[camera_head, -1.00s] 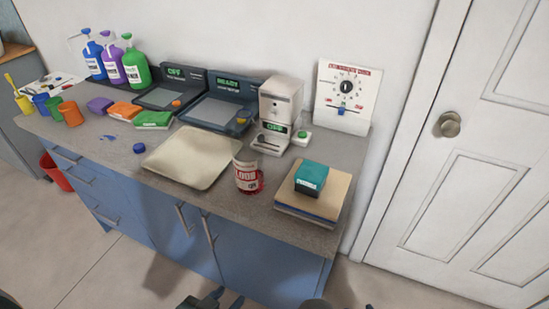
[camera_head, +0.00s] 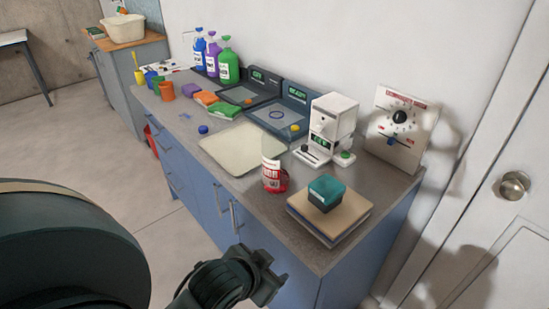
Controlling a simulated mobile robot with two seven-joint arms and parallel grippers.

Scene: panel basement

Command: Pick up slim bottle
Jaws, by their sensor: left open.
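Three bottles stand in a row at the back left of the counter: a blue one (camera_head: 198,52), a purple one (camera_head: 213,57) and a green one (camera_head: 228,66). They are upright against the wall. I cannot tell which of them is the slim bottle. My left gripper (camera_head: 268,276) is in the lower middle, in front of the blue cabinet, open and empty. It is well apart from the bottles and touches nothing on the counter. My right gripper is not in view.
The counter (camera_head: 222,189) holds a cream tray (camera_head: 238,147), a red and white can (camera_head: 272,176), a teal box (camera_head: 327,190) on stacked boards (camera_head: 330,218), a white dispenser (camera_head: 330,125) and coloured cups (camera_head: 166,91). A white door (camera_head: 490,235) is at right.

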